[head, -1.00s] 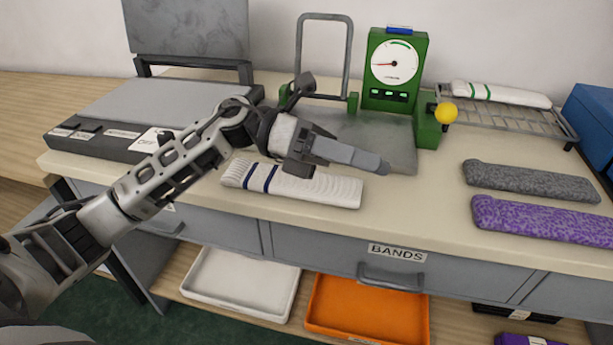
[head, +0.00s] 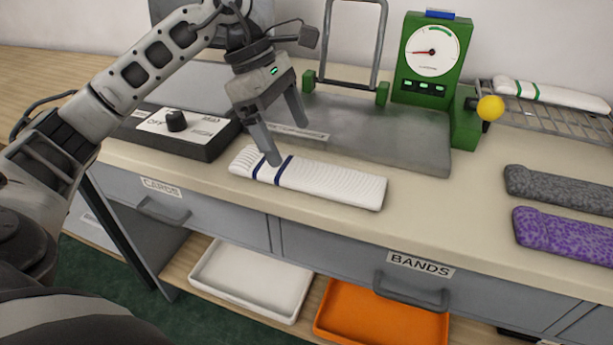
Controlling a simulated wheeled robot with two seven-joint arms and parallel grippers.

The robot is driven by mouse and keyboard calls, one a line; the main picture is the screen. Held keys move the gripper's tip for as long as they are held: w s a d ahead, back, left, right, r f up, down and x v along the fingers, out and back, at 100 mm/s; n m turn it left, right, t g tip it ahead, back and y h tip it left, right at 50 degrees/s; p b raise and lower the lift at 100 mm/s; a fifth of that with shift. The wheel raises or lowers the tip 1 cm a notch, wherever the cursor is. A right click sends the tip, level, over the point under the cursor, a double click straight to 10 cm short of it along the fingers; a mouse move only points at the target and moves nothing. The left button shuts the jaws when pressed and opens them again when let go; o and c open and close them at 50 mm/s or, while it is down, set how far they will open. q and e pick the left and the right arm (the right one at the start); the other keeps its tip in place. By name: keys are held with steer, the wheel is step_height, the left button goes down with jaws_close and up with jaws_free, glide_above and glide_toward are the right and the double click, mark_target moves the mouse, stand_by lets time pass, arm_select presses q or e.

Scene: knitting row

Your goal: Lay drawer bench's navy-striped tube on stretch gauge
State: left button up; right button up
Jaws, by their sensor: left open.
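The navy-striped tube (head: 330,185) is white and ribbed, with two navy bands near its left end. It lies flat on the drawer bench (head: 445,215), in front of the stretch gauge. The stretch gauge (head: 380,132) has a grey plate, a green dial housing, a raised grey frame and a yellow knob. Its plate is bare apart from a label at the front left. My left gripper (head: 287,140) points down with its fingers apart, over the tube's banded left end. One fingertip overlaps the tube in the picture; I cannot tell whether it touches. My right gripper is not seen.
A green-striped white tube (head: 550,94) lies on a wire rack (head: 560,123) at the right. Grey (head: 560,190) and purple (head: 565,235) tubes lie at the right of the bench. A dark box with a dial (head: 175,122) stands left. White (head: 250,280) and orange (head: 380,315) trays sit below.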

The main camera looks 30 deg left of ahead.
mark_target(303, 169)
arm_select(q)
steer(key=shift+x, duration=3.2)
steer(key=shift+d+r, duration=0.1)
steer(key=shift+d, duration=0.05)
steer(key=shift+c, duration=0.3)
steer(key=c, duration=1)
